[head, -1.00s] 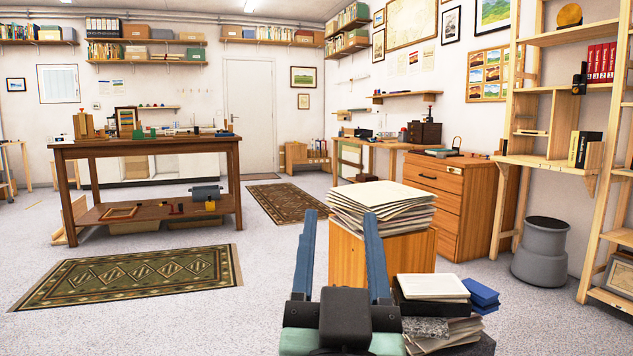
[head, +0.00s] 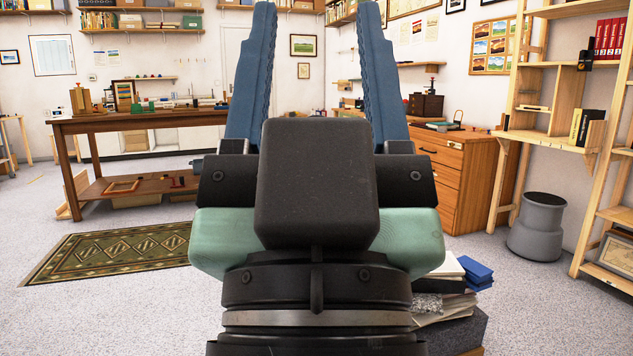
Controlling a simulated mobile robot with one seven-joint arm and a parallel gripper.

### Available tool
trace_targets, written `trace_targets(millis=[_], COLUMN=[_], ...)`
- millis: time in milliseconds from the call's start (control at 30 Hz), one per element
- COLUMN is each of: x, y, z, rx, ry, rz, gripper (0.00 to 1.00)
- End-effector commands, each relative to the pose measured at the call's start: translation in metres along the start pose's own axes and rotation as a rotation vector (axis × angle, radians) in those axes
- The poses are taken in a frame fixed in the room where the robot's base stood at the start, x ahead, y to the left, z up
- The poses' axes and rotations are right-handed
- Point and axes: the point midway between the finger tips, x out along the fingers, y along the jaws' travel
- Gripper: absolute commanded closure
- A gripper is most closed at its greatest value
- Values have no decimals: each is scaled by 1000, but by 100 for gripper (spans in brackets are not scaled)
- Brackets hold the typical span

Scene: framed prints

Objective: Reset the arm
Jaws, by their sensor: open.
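My gripper (head: 316,25) stands large in the middle of the head view, pointing up and away. Its two blue fingers are wide apart with nothing between them. Its black and green body and wrist hide the middle of the room, including most of what stands right behind it. It touches nothing that I can see.
A brown workbench (head: 133,123) stands at the left, with a patterned rug (head: 112,252) before it. Behind my gripper at the right are a wooden drawer cabinet (head: 462,183), a grey step stool (head: 537,228) and wooden shelving (head: 553,125). Books and papers (head: 444,300) sit low, close at right.

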Motion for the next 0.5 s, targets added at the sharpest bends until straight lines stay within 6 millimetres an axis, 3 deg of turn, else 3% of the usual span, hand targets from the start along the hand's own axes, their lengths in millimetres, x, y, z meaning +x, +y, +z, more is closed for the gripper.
trace_targets(millis=[33,500], x=[22,128], y=[0,0], z=[-21,-121], rx=[0,0], ry=[0,0], rz=[0,0], gripper=[43,43])
